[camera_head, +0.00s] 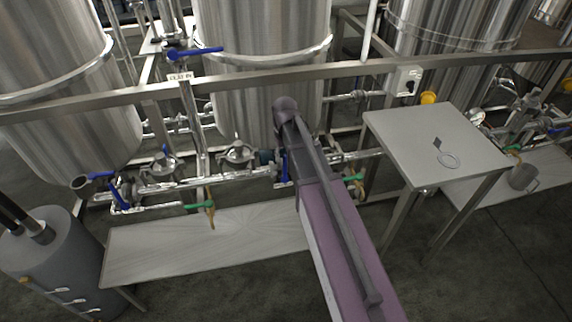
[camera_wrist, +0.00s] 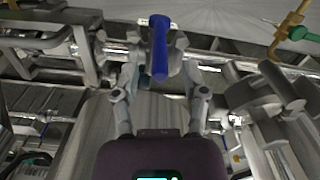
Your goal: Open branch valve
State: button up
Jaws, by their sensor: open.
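Several blue-handled valves sit on the steel pipework. One blue handle (camera_wrist: 160,48) is upright in the wrist view, between the fingers of my gripper (camera_wrist: 160,68) or just beyond them; I cannot tell whether they touch it. My gripper is open. In the head view my arm reaches in from the bottom and hides the gripper. A blue handle (camera_head: 283,165) shows in part beside the arm there. Another long blue handle (camera_head: 195,52) lies level above a small label plate (camera_head: 180,77). I cannot tell which valve is the branch valve.
A steel rail (camera_head: 230,80) crosses in front of the tanks. A small steel table (camera_head: 430,130) with a ring on it stands right of my arm. A low platform (camera_head: 160,245) lies below the pipes. Green handles (camera_head: 198,205) hang under the pipe. A grey cylinder (camera_head: 50,255) stands at left.

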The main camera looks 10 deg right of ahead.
aim_at(285, 168)
jog(key=shift+f+b, duration=0.9)
jog(key=shift+f, duration=0.3)
grip_shut()
